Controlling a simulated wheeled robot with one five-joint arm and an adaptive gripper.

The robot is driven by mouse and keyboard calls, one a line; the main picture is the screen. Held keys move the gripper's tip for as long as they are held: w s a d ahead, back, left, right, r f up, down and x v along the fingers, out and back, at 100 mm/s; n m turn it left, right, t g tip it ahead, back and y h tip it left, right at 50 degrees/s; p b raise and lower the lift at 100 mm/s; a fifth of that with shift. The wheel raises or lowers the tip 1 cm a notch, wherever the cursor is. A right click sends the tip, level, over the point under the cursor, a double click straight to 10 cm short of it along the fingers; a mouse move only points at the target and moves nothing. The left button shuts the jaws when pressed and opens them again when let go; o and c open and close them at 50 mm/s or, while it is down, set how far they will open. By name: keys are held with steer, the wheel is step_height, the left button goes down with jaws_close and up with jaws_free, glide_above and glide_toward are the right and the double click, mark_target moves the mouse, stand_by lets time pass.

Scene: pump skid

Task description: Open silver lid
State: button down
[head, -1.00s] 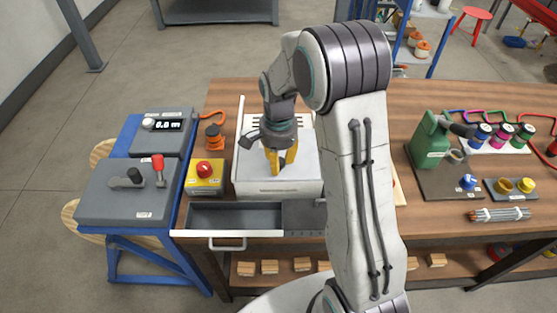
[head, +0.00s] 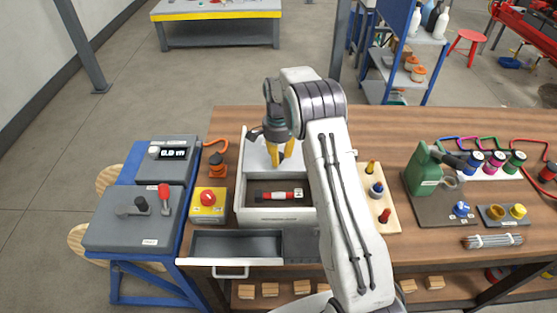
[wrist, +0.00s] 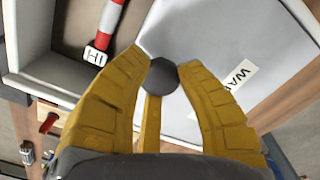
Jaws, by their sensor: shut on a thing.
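The silver lid (head: 257,158) lies over the back part of a white box (head: 275,219), leaving the front part uncovered. It also shows in the wrist view (wrist: 198,38) as a pale panel with a partly visible label. My gripper (head: 281,163) is above the lid, its yellow fingers shut on the lid's dark round knob (wrist: 167,80). In the open front of the box lies a red and white cylinder (head: 278,195), also in the wrist view (wrist: 108,22). I cannot tell whether the lid rests on the box or is slightly raised.
An open grey drawer (head: 236,244) juts out below the box. A yellow box with a red button (head: 208,205) stands left of it. A wooden peg board (head: 378,203) stands right. A green can (head: 424,170) is farther right. My arm crosses the middle.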

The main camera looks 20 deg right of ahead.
steer(key=shift+w+d+f+p, duration=0.1)
steer(key=shift+w+d+p, duration=0.1)
steer(key=shift+w, duration=0.25)
steer(key=shift+w+d+f+p, duration=0.1)
steer(key=shift+w+p, duration=0.05)
steer(key=shift+w, duration=0.25)
steer(key=c, duration=0.8)
jaws_free()
steer(key=shift+w+r, duration=0.1)
step_height(320, 180, up, 12)
